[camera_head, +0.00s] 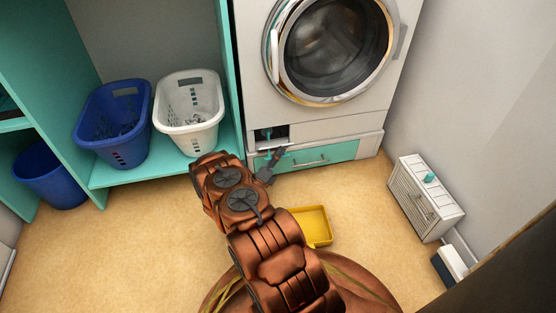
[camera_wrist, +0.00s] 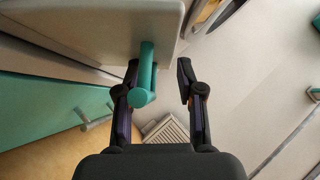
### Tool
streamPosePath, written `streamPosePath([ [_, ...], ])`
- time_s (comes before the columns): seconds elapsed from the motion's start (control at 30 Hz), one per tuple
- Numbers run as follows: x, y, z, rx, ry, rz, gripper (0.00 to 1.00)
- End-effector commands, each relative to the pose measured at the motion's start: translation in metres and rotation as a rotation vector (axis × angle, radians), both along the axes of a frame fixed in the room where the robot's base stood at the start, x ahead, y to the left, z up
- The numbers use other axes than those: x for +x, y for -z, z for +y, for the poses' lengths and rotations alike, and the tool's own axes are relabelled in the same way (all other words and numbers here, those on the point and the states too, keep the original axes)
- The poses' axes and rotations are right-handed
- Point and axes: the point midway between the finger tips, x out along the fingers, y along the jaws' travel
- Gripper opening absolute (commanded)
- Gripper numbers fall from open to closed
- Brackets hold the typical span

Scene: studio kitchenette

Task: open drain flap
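The drain flap (camera_wrist: 95,25) is a pale panel that fills the upper left of the wrist view, with a teal handle (camera_wrist: 146,75) near its edge. It appears swung out from the washing machine. In the head view a dark recess (camera_head: 280,132) with a teal part inside shows low on the machine's front. My gripper (camera_wrist: 158,78) is open. The teal handle lies between the fingers in the picture, close to the left finger, with a gap to the right one; contact cannot be told. In the head view my gripper (camera_head: 273,165) is just below the recess and partly hides the flap.
Below the flap is a teal drawer (camera_head: 342,151) with a bar handle. A yellow tray (camera_head: 317,226) lies on the floor near my arm. A white slatted cabinet (camera_head: 423,198) stands at the right. A blue basket (camera_head: 112,125) and a white basket (camera_head: 190,112) stand at the left.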

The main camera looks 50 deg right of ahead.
Motion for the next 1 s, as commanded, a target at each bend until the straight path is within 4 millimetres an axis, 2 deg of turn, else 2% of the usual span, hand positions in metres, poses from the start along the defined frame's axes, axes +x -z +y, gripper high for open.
streamPosePath([
  [0.2, -0.002, -0.021, -0.001, -0.001, 0.003, 0.001, 0.37],
  [0.4, -0.003, -0.032, -0.001, -0.003, 0.008, -0.001, 0.37],
  [0.8, -0.004, -0.035, -0.002, -0.003, 0.009, 0.001, 0.37],
  [1.0, -0.003, -0.032, 0.006, -0.003, 0.006, 0.001, 0.37],
])
